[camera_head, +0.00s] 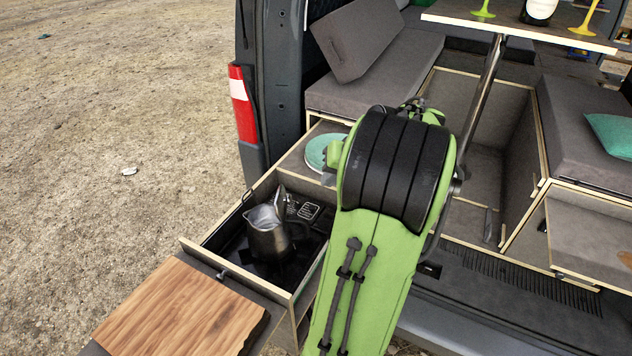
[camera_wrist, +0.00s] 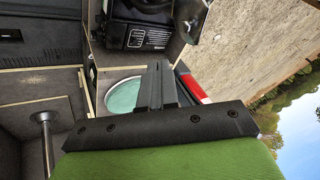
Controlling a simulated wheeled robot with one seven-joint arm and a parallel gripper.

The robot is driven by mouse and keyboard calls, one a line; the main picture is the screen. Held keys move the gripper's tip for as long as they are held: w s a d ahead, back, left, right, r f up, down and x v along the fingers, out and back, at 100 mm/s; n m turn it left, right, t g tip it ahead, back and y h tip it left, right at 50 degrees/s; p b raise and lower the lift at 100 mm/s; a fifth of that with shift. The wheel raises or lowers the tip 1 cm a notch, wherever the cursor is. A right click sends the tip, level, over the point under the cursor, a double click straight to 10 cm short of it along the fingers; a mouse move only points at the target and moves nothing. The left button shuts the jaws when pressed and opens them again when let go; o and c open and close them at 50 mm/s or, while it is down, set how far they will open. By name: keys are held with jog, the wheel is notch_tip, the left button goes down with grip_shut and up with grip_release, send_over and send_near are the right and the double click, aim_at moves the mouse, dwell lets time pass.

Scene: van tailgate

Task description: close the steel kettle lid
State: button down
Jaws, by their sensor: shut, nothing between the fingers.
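The steel kettle (camera_head: 268,238) stands upright on the black stove in the pulled-out drawer. Its lid (camera_head: 280,200) is tilted up, open, and the kettle's mouth shows. In the wrist view part of the kettle (camera_wrist: 190,16) shows at the top edge, cut off by the frame. My gripper (camera_wrist: 160,72) is shut and empty, its dark fingers together. It is apart from the kettle. In the head view my green arm hides most of the gripper.
A teal round dish (camera_head: 318,152) sits behind the stove; it also shows beside my fingers in the wrist view (camera_wrist: 122,96). A wooden board (camera_head: 180,312) lies in front of the drawer. A table (camera_head: 520,24) with glasses and a bottle stands at upper right. Open ground lies left.

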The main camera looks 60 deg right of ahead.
send_near(285, 202)
jog(key=s+d+f, duration=0.2)
jog(key=d+f, duration=0.1)
jog(key=d, duration=0.1)
jog(key=w, duration=0.1)
jog(key=w+a+f, duration=0.1)
jog(key=w, duration=0.1)
jog(key=shift+w+a+f+b, duration=0.1)
jog(key=shift+a+f+b, duration=0.15)
jog(key=shift+a+b, duration=0.1)
jog(key=shift+w+a, duration=0.15)
